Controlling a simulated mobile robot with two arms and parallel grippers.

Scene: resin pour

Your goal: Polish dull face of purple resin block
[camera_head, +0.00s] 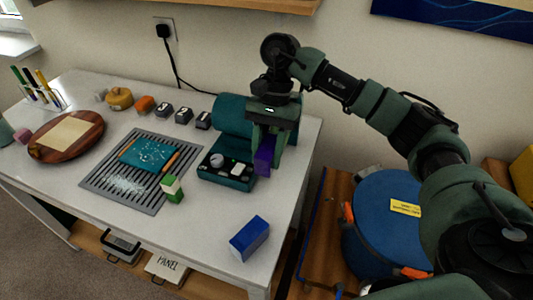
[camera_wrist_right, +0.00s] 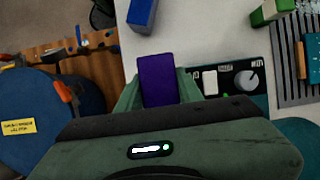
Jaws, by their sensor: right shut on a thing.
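The purple resin block (camera_head: 264,156) is held between the fingers of my right gripper (camera_head: 267,150), above the right part of the table. In the right wrist view the purple block (camera_wrist_right: 158,80) sits between the two green fingers of this gripper (camera_wrist_right: 158,88), with one broad purple face showing. A teal machine (camera_head: 231,113) with a rounded body stands just behind and left of the gripper. Its dark control panel (camera_head: 226,174) has a grey knob and a pale switch. I cannot tell whether the block touches the machine. My left gripper is not in view.
A blue block (camera_head: 249,240) lies near the table's right front edge. A green and white block (camera_head: 172,188) stands by a slotted grey tray (camera_head: 98,184). A round wooden board (camera_head: 37,146) is at left. The front middle of the table (camera_head: 190,235) is clear.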

